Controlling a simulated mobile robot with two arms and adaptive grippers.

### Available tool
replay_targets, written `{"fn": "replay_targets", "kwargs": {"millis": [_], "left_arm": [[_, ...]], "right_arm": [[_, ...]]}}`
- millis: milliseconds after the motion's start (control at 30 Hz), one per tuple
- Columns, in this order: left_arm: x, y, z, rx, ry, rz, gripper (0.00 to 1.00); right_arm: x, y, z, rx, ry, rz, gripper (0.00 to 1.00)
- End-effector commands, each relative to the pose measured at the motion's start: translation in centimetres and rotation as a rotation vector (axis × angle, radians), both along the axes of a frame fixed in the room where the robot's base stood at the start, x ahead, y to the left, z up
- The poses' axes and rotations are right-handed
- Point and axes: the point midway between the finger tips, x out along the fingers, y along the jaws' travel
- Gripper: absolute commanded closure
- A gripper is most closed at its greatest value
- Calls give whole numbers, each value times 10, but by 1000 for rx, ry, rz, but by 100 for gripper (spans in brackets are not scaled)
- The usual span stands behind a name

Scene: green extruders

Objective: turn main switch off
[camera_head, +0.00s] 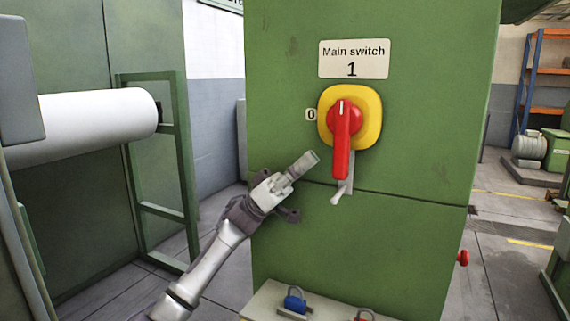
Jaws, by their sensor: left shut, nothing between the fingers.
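The main switch has a red rotary handle (342,140) on a yellow plate (368,105), on the front of a green cabinet. The long end of the handle points straight down, and the white mark at its top points up toward the "Main switch 1" label (353,59). A "0" label (310,114) sits left of the plate. My left gripper (309,160) is shut and empty, to the lower left of the handle, with a visible gap in the picture. My right gripper is not in view.
A small pale grey piece (345,187) shows just below the handle; I cannot tell what it is. A ledge below holds a blue padlock (295,299) and a red padlock (364,315). A white roll (85,125) is at left. A red knob (463,258) sticks out at the cabinet's right edge.

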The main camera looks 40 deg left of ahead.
Motion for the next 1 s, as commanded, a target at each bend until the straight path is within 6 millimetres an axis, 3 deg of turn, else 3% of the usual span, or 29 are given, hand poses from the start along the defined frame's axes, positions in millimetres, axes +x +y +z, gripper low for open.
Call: {"fn": "replay_targets", "kwargs": {"millis": [200,600,1000], "left_arm": [[5,-22,0,-1,1,-1,100],[6,-25,-2,-2,1,0,100],[14,-59,-12,-265,-63,-1,100]], "right_arm": [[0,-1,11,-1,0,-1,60],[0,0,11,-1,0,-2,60],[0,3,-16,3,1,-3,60]]}}
